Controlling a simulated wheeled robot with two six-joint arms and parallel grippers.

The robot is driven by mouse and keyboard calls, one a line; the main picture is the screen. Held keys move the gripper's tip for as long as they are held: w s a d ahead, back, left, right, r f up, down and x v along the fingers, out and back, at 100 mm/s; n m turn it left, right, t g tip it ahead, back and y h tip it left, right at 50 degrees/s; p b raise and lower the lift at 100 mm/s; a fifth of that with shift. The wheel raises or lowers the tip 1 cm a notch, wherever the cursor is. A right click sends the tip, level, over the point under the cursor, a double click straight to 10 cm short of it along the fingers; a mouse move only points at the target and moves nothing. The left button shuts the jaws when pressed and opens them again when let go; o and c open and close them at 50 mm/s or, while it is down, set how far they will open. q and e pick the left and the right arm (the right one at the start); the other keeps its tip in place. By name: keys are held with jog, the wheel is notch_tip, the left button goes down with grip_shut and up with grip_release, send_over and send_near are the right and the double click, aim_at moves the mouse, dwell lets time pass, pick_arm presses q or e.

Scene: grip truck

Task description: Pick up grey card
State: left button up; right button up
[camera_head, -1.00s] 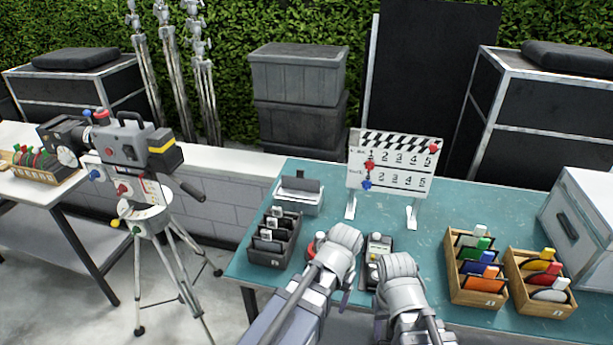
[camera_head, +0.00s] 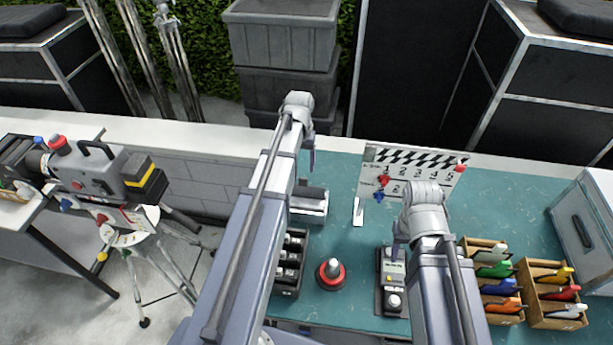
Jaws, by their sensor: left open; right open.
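I cannot single out the grey card for certain. A pale grey-white card (camera_head: 482,254) stands at the back of the left wooden crate (camera_head: 506,317), and another pale tab (camera_head: 571,311) is at the front of the right wooden crate (camera_head: 540,322). My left gripper (camera_head: 312,160) is open, reached far forward above the table's back edge, left of the clapperboard. My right gripper (camera_head: 396,245) is open and empty, above the table in front of the clapperboard and left of the crates. My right arm partly hides the left crate.
The clapperboard (camera_head: 411,172) stands at the table's back. A dark tray of several items (camera_head: 290,265), a red-ringed knob (camera_head: 331,273) and a small device (camera_head: 392,292) lie in front. A grey holder (camera_head: 310,205) is behind the tray. A camera on a tripod (camera_head: 100,180) stands left.

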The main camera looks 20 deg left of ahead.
aim_at(303, 178)
pick_arm(q)
jog(key=shift+w+a+r, duration=0.1)
jog(key=shift+w+a, duration=0.15)
jog(key=shift+s+d, duration=0.15)
jog(key=shift+f+b, duration=0.4)
jog(key=shift+b, duration=0.15)
notch_tip(303, 178, down, 2)
jog(key=shift+b, duration=0.9)
jog(key=shift+r, duration=0.1)
jog(key=f+b, duration=0.5)
jog(key=shift+d+f, duration=0.15)
jog(key=shift+d, duration=0.2)
jog(key=shift+c, duration=0.4)
